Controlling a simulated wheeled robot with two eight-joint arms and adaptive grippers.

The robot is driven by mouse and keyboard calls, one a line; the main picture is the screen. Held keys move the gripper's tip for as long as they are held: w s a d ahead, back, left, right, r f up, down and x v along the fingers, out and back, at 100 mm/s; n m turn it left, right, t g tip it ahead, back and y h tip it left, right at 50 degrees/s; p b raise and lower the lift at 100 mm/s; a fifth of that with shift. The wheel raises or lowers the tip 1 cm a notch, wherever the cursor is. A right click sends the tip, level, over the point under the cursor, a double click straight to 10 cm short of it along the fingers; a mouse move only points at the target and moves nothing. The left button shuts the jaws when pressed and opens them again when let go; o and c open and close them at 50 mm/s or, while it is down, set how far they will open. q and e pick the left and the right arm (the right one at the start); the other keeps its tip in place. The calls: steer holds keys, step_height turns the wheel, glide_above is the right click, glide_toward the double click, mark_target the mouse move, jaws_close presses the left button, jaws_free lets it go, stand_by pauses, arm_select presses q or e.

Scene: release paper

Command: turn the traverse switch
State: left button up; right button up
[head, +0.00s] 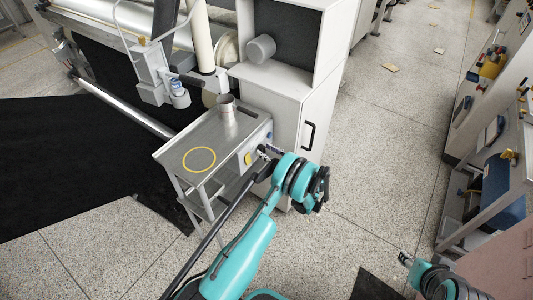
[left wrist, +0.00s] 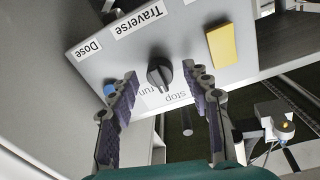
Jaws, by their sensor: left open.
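The traverse switch (left wrist: 159,73) is a black rotary knob on a grey panel, under the "Traverse" label (left wrist: 139,22), with "run" and "stop" printed beside it. In the left wrist view its pointer ridge stands roughly upright. My left gripper (left wrist: 166,84) is open, its two purple-padded fingers on either side of the knob with gaps, holding nothing. In the head view the left gripper (head: 268,153) is at the side panel of the small metal table (head: 170,158). The knob is too small to make out there.
The panel also bears a yellow block (left wrist: 221,46), a blue button (left wrist: 109,89) and a "Dose" label (left wrist: 90,48). A metal cup (head: 226,104) stands on the table. A white cabinet (head: 283,118) is behind it. Open floor lies to the right.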

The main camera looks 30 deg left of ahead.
arm_select(q)
steer(key=shift+a, duration=0.2)
jaws_close()
steer(key=shift+m, duration=0.4)
steer(key=m, duration=0.8)
steer(key=shift+m, duration=0.4)
stand_by(0.4)
